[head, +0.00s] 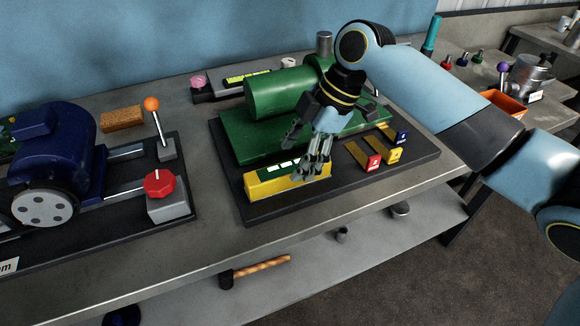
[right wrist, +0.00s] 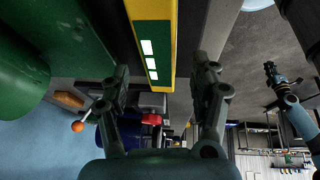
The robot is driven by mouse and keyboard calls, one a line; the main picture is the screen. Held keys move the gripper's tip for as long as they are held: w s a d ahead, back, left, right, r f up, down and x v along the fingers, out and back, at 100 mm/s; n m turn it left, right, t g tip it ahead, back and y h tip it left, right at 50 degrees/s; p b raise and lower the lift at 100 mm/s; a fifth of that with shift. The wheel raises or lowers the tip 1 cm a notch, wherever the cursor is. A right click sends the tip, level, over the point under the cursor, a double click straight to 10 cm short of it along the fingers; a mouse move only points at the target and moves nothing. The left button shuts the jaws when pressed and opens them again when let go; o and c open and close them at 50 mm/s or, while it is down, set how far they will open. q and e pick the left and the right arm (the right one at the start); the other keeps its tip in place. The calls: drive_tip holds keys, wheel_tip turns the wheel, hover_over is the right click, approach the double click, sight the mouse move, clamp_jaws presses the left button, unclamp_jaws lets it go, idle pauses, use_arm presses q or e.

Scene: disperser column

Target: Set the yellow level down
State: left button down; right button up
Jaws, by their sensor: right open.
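The yellow level (head: 287,186), with a green top and white windows, lies along the front of the green machine, over the dark base plate (head: 270,211). My right gripper (head: 317,172) is above its right end, fingers pointing down. In the right wrist view the level (right wrist: 168,75) runs between the spread fingers of the open right gripper (right wrist: 162,74), with gaps visible on both sides. The level's underside contact is hidden. My left gripper (right wrist: 271,74) shows small at the right of the right wrist view; its jaws are too small to read.
The green machine (head: 272,95) stands right behind the level. Red (head: 373,162), yellow (head: 394,155) and blue (head: 402,137) tagged pieces lie to the right on the plate. A blue motor (head: 60,155) and red knob (head: 159,183) stand left. Bare bench lies between.

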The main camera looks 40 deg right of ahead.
drive_tip(key=v, duration=0.8)
drive_tip(key=shift+b, duration=0.3)
drive_tip(key=shift+w, duration=0.1)
